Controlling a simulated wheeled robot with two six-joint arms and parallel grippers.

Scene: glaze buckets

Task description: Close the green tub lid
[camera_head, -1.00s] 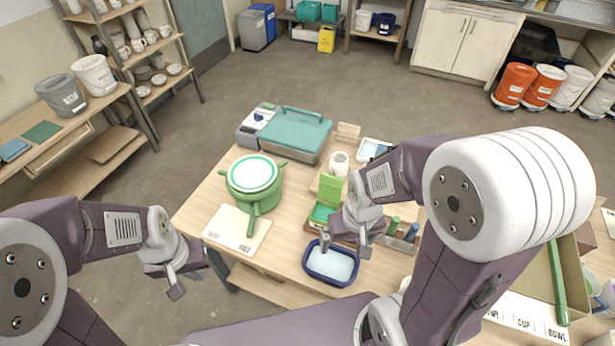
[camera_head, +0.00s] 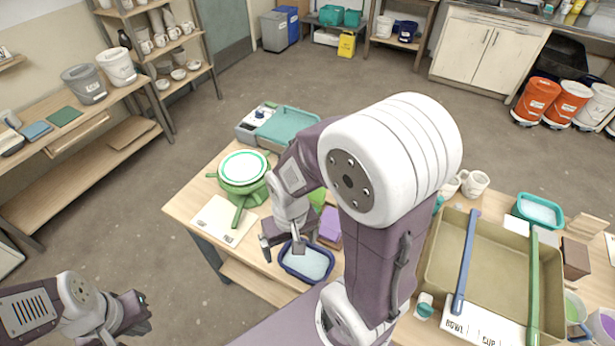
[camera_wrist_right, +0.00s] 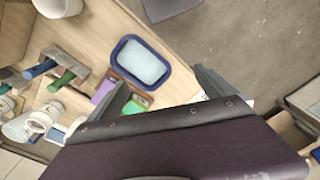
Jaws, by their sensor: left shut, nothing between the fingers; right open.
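My right gripper (camera_head: 282,243) is open and empty, above the table near the blue-rimmed basin (camera_head: 306,262). In the wrist view its fingers (camera_wrist_right: 160,92) spread either side of the basin's near edge. My left gripper (camera_head: 134,306) is shut and empty, off the table at lower left.
A green bucket with a white-topped lid (camera_head: 244,172) stands left of my right arm, near a white card (camera_head: 222,220). A teal-lidded case (camera_head: 288,126) is behind. A large tan tray (camera_head: 495,265) fills the right side. Tools (camera_wrist_right: 62,80) lie near the tubs.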

